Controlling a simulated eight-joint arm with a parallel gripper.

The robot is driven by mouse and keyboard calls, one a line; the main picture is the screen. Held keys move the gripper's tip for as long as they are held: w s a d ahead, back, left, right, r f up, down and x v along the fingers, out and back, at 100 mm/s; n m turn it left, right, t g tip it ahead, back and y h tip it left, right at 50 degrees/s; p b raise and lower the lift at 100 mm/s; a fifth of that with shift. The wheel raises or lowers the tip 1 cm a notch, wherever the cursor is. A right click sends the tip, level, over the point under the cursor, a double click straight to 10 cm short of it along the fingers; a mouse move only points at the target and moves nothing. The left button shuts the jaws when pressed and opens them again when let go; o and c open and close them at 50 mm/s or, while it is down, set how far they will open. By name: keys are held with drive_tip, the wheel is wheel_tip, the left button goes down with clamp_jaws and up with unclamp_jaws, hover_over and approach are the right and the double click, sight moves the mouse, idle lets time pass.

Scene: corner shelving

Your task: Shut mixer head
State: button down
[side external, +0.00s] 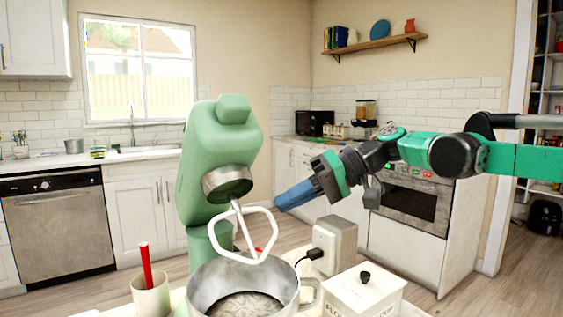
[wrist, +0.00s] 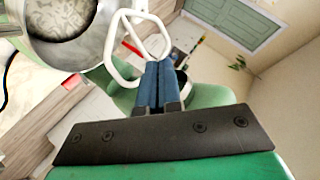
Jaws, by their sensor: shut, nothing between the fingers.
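A green stand mixer stands left of centre in the side external view. Its mixer head (side external: 220,145) is tilted up, and a white beater (side external: 243,235) hangs from it. The metal bowl (side external: 228,277) sits below with its opening up. My gripper (side external: 280,206) is shut and empty, to the right of the head and beater and apart from them in that view. In the wrist view, the blue fingers of my gripper (wrist: 160,66) are together. The beater (wrist: 131,79) shows just left of them, and the bowl (wrist: 92,40) is at upper left. The mixer's green body is partly hidden behind the fingers.
A white lidded box (side external: 365,293) stands right of the bowl, and a cup (side external: 151,297) with a red stick stands left. An outlet box (side external: 335,246) with a black plug is behind the bowl. The space above the white box is free up to my arm.

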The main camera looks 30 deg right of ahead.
drive_tip(key=w+r+y, duration=0.1)
drive_tip(key=r, duration=0.1)
drive_tip(key=w+d+r+n+y, duration=0.1)
drive_tip(key=w+r+y, duration=0.1)
drive_tip(key=r, duration=0.1)
drive_tip(key=w+r+y, duration=0.2)
drive_tip(key=shift+w+d+r+n+t, duration=0.15)
drive_tip(key=shift+d+r+n+t, duration=0.15)
drive_tip(key=shift+d+t, duration=0.1)
wheel_tip(320, 180, up, 10)
drive_tip(key=n+y, duration=0.3)
drive_tip(key=y, duration=0.2)
hover_over(246, 119)
drive_tip(key=w+d, duration=0.2)
drive_tip(key=shift+w+d+f+t, duration=0.1)
drive_tip(key=shift+w+f+t, duration=0.1)
drive_tip(key=shift+t, duration=0.2)
drive_tip(key=shift+x, duration=0.8)
drive_tip(key=shift+s+a+f, duration=0.2)
drive_tip(key=shift+s+f, duration=0.5)
drive_tip(key=shift+f, duration=0.05)
drive_tip(key=shift+s+a+f, duration=0.15)
drive_tip(key=shift+s+f, duration=0.5)
drive_tip(key=shift+f, duration=0.15)
drive_tip(key=shift+s, duration=0.1)
